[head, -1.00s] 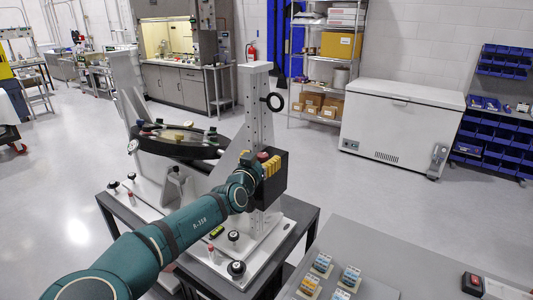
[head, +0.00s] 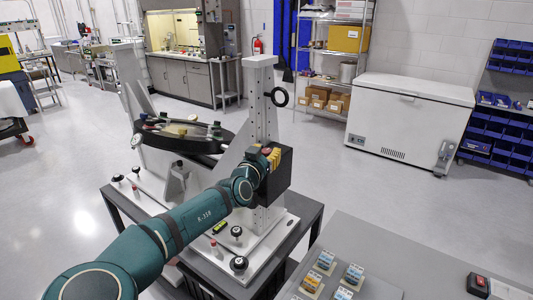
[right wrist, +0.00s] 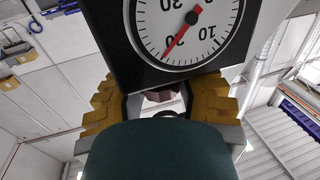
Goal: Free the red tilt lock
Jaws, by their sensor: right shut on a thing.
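The mirror fixture stands on a cart, with a round dark-rimmed mirror plate (head: 186,146) and a light grey upright (head: 262,100). A black box (head: 284,178) is on the upright; its white dial with a red pointer shows in the right wrist view (right wrist: 190,25). My right gripper (head: 273,158) has yellow fingers at the top of this box. A red knob, which looks like the tilt lock (head: 266,150), shows at the fingers. In the right wrist view a dark red part (right wrist: 160,95) sits between the fingers, partly hidden by the gripper's body. The gripper is shut on it.
Black knobs (head: 239,264) stand on the fixture's base plate. A grey table (head: 400,262) at the front right holds several small blue-and-white blocks (head: 354,273) and a red-and-black switch box (head: 477,284).

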